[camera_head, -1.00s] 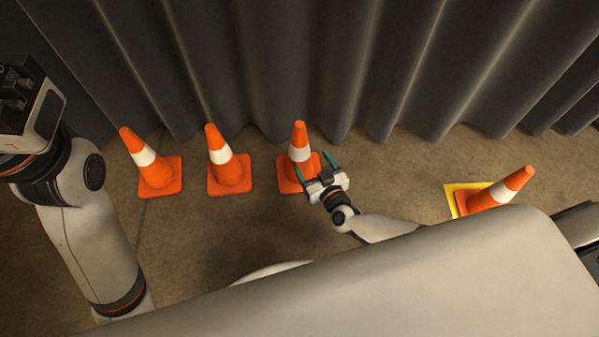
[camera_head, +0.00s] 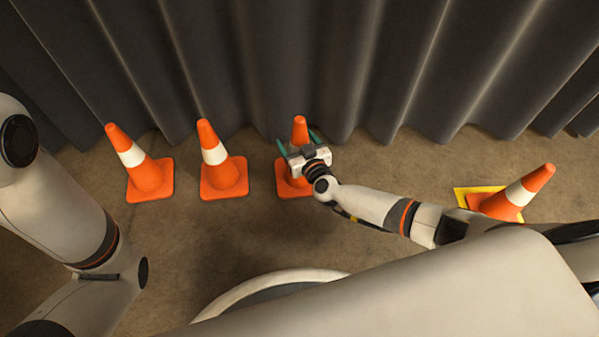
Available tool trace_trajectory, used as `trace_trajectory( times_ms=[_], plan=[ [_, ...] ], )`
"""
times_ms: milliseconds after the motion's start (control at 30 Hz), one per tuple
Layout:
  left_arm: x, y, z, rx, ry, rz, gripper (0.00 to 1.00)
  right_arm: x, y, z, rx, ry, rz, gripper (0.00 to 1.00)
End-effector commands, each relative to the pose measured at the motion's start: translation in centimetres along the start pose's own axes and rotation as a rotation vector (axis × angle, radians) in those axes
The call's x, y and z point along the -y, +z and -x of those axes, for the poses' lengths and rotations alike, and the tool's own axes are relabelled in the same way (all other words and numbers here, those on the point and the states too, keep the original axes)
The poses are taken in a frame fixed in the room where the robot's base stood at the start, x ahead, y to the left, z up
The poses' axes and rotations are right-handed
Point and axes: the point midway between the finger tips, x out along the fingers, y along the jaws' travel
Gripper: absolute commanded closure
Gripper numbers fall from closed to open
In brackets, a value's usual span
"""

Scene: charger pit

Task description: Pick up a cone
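Three orange cones with white bands stand in a row: a left cone (camera_head: 147,178), a middle cone (camera_head: 222,175) and a right cone (camera_head: 299,130). A fourth cone (camera_head: 507,199) stands on a yellow square (camera_head: 468,190) at the far right. My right gripper (camera_head: 297,142) is open, its green fingers spread on either side of the right cone's upper part. The gripper and wrist hide that cone's band and part of its base. I cannot tell whether the fingers touch it. My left gripper is out of view; only its arm shows at the left edge.
A dark pleated curtain (camera_head: 330,60) hangs close behind the row of cones. Bare brown floor (camera_head: 400,165) lies between the right cone and the yellow square. Floor is also clear in front of the left and middle cones.

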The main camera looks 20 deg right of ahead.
Motion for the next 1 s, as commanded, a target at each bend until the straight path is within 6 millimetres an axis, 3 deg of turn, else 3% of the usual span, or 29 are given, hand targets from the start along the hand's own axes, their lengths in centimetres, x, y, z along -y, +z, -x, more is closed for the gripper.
trace_trajectory(
  times_ms=[167, 500, 600, 1000],
  plan=[
    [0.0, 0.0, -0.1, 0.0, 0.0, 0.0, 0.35, 0.0, 0.1, 0.0, 0.0, 0.0, 0.0, 0.23],
    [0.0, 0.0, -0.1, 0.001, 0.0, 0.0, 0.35, 0.0, 0.1, 0.0, 0.0, 0.0, 0.0, 0.79],
    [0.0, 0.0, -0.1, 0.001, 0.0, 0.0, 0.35, 0.0, 0.2, 0.0, 0.002, 0.0, 0.0, 0.91],
    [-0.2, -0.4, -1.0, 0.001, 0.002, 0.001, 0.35, -0.1, 1.3, 0.2, 0.001, 0.0, -0.001, 0.92]
  ],
)
